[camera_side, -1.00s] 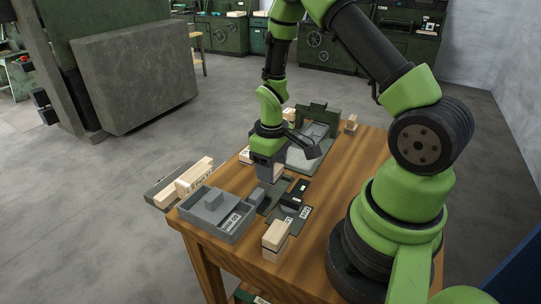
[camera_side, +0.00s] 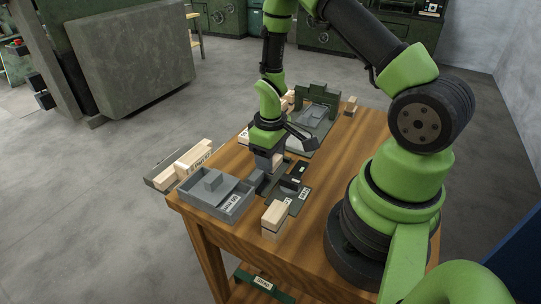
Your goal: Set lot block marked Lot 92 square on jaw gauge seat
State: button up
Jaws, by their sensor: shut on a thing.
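My gripper (camera_side: 268,150) points down over the work table and is shut on a pale wooden block (camera_side: 277,161). Only part of the block shows below the jaws, and no marking on it can be read. The jaw gauge (camera_side: 277,193), a dark grey fixture with a black part bearing a small light, lies just below and in front of the block. The block is above or close to the gauge's seat. I cannot tell whether it touches the seat, which is partly hidden by the jaws and block.
A grey labelled tray (camera_side: 240,208) stands at the table's left front corner, near the gauge. A pale block (camera_side: 275,216) stands at the front edge. A green-backed fixture (camera_side: 318,92) stands behind. Bare wood lies right of the gauge.

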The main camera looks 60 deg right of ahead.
jog(key=o, duration=1)
jog(key=shift+r, duration=3.45)
jog(key=a+r+m+t, duration=0.1)
jog(key=a+r+t, duration=0.15)
jog(key=r, duration=0.65)
jog(key=s+a+r+m+t, duration=0.1)
jog(key=s+a+r, duration=0.2)
jog(key=s+r, duration=0.1)
jog(key=s+a+r+m+t+y, duration=0.1)
jog(key=s+a+r+t, duration=0.1)
jog(key=r, duration=0.3)
jog(key=s+a+r+m+t+y, duration=0.1)
jog(key=s+a+r, duration=0.3)
jog(key=s, duration=0.1)
jog(key=shift+s+a+r+t, duration=0.15)
jog(key=shift+s+r+t, duration=0.2)
